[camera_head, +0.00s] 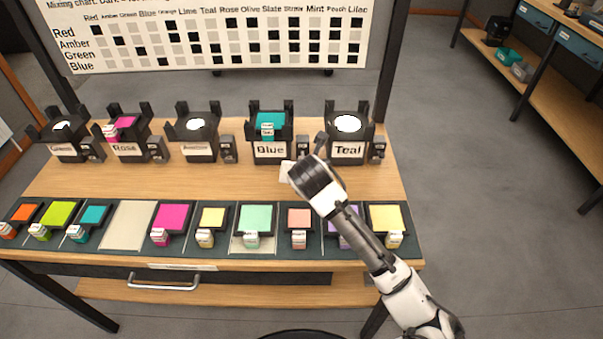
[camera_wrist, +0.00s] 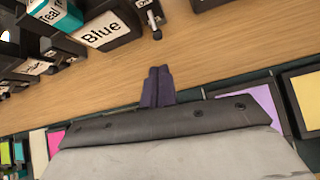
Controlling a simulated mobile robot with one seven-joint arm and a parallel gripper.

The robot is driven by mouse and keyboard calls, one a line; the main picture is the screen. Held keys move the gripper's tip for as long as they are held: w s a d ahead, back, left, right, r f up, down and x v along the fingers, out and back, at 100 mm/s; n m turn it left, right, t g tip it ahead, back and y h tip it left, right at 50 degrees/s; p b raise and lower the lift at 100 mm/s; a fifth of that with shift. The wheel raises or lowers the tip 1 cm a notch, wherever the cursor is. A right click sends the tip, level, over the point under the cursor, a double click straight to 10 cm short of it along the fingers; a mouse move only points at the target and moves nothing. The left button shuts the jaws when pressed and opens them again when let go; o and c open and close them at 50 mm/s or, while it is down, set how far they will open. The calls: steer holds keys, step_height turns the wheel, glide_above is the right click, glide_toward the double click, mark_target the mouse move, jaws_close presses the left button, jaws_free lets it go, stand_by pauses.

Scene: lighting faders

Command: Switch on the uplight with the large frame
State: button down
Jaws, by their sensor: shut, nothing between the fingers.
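Several black uplights with name plates stand along the back of the table. The Teal uplight (camera_head: 347,142), with a bright white top, is at the right and looks slightly wider than the others. The Blue uplight (camera_head: 269,140) is left of it, holding a teal filter; it also shows in the wrist view (camera_wrist: 98,30). Each has a small switch box at its right: Teal's (camera_head: 377,149), Blue's (camera_head: 303,144). My gripper (camera_head: 321,142) is shut and empty, in front of the gap between Blue and Teal. In the wrist view its fingers (camera_wrist: 157,78) are together, apart from Blue's switch box (camera_wrist: 151,14).
The Amber (camera_head: 198,150), Rose (camera_head: 126,152) and Green (camera_head: 67,152) uplights continue leftward; Rose holds a magenta filter. A row of coloured filters lies on a dark strip (camera_head: 330,248) along the front. A mixing chart (camera_head: 220,65) stands behind. Bare wood separates the rows.

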steer(key=shift+f, duration=0.1)
steer(key=p+x, duration=0.2)
steer(key=x, duration=0.8)
steer(key=shift+p, duration=0.35)
steer(key=shift+s+r+b, duration=0.15)
steer(key=shift+r+b, duration=0.35)
steer(key=shift+r, duration=0.15)
stand_by(0.3)
steer(key=shift+r+b, duration=0.35)
steer(key=shift+r, duration=0.85)
steer(key=shift+r+p, duration=0.65)
steer(key=shift+r, duration=0.15)
